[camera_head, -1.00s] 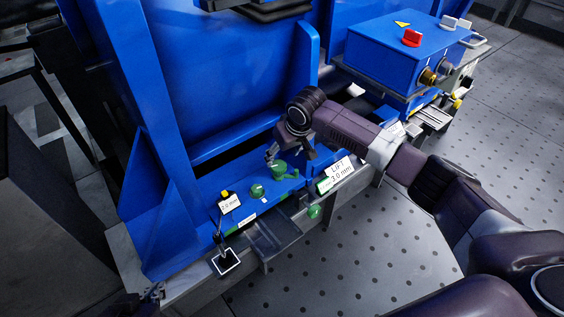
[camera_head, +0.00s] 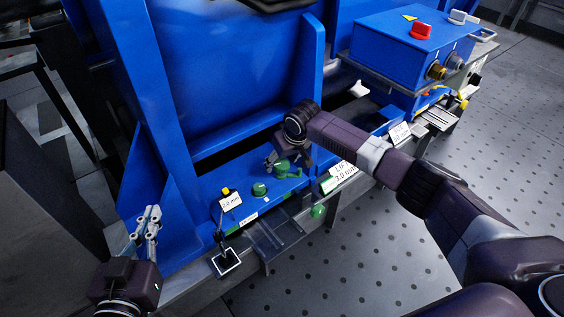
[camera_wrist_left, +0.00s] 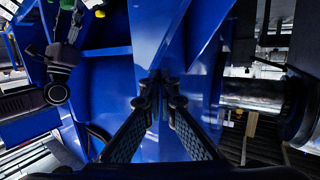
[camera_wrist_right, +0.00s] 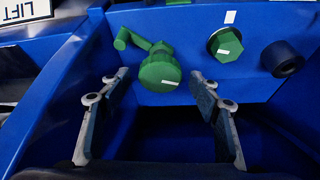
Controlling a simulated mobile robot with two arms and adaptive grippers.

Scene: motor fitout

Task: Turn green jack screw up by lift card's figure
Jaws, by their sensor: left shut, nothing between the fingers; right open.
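The green jack screw (camera_head: 287,170), with a small crank arm, stands on the blue base's front ledge and also shows in the right wrist view (camera_wrist_right: 160,72). My right gripper (camera_head: 277,161) is open just behind it. In the right wrist view its fingertips (camera_wrist_right: 152,84) are spread on either side of the screw's lower edge, with no clear contact. The white lift card (camera_head: 343,175) at the front edge seems to read 3.0 mm; my right arm passes close to it. My left gripper (camera_head: 149,222) is shut and empty, at the left by the blue frame.
A green hex head (camera_head: 259,188) sits left of the screw, with a dark round part (camera_wrist_right: 285,60) beyond it. A small stand (camera_head: 226,260) bears a card (camera_head: 230,201) with a figure in mm. A blue control box (camera_head: 405,50) stands at the right.

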